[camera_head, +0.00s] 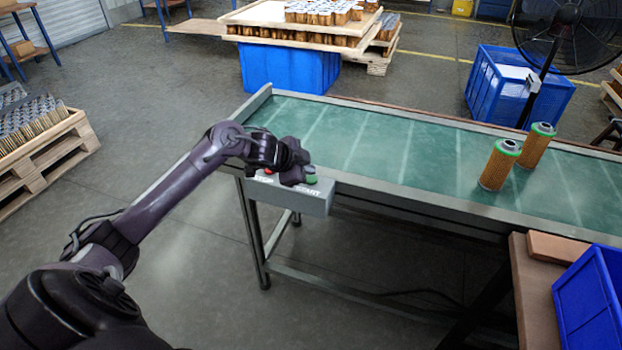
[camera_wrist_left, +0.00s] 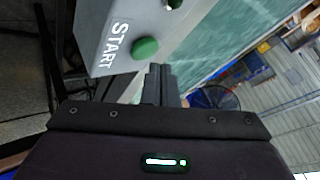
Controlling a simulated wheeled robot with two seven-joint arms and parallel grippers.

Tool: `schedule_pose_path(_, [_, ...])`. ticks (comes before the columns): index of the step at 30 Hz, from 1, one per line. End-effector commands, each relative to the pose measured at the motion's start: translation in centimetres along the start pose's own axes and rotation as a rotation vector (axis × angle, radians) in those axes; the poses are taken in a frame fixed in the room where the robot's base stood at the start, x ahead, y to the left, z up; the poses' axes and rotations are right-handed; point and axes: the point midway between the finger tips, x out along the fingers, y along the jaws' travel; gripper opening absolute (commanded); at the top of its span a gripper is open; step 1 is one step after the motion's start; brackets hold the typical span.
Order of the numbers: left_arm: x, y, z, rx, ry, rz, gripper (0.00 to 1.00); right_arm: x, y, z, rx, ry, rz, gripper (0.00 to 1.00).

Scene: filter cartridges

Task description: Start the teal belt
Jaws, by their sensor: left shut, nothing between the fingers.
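The teal belt (camera_head: 430,160) runs across the head view inside a grey frame. A grey control box (camera_head: 300,196) is fixed to its near edge at the left end. The box has a green button (camera_head: 311,179) beside the word START and a red button (camera_head: 268,171) to its left. In the left wrist view the green START button (camera_wrist_left: 145,48) shows clearly. My left gripper (camera_head: 300,170) is over the box near the buttons. Its shut fingers (camera_wrist_left: 160,84) show just below the green button in the wrist view; I cannot tell whether they touch it. My right gripper is not in view.
Two filter cartridges with green tops (camera_head: 499,166) (camera_head: 537,146) stand on the belt at the right. A blue bin (camera_head: 590,300) and a brown block (camera_head: 556,248) sit on a bench at lower right. A black fan (camera_head: 566,34) stands behind the belt.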

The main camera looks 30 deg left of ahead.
Motion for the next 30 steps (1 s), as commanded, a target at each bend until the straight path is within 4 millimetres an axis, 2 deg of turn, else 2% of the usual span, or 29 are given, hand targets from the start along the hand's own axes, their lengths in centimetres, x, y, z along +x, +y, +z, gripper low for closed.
schedule_pose_path(30, [0.50, 0.39, 0.37, -0.001, 0.000, 0.000, 0.00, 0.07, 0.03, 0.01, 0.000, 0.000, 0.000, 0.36])
